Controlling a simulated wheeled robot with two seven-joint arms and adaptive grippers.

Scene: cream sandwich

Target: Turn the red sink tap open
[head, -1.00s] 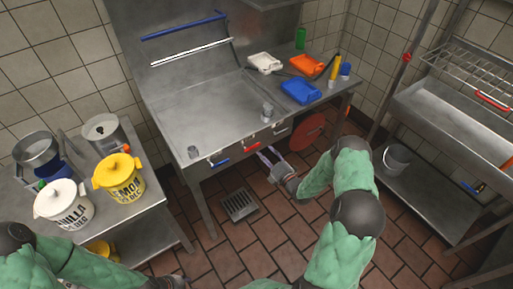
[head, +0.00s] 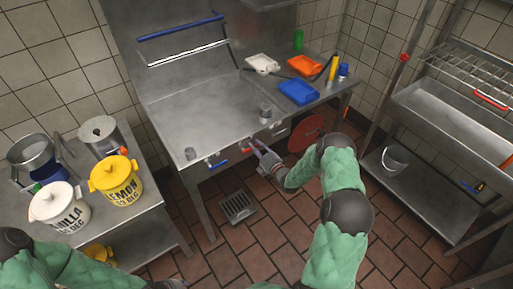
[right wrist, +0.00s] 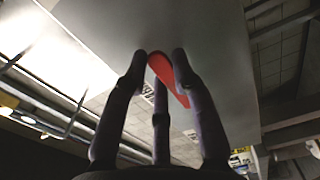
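The red sink tap (head: 246,149) is a small red lever on the front edge of the steel sink counter (head: 200,120), to the right of a blue lever. In the head view, my right gripper (head: 256,147) is at this front edge, right by the red lever and partly covering it. In the right wrist view, the red lever (right wrist: 167,74) lies between the fingertips of my right gripper (right wrist: 160,62). The fingers stand apart around it; I cannot tell whether they touch it. My left gripper (head: 174,284) barely shows at the bottom edge, and its fingers are unclear.
A blue lever (head: 216,163) is close on the left of the red one. A metal cup (head: 265,110) and trays in white, orange and blue (head: 298,91) are on the counter. A side table with tubs (head: 116,181) is at left, a steel rack (head: 455,120) at right.

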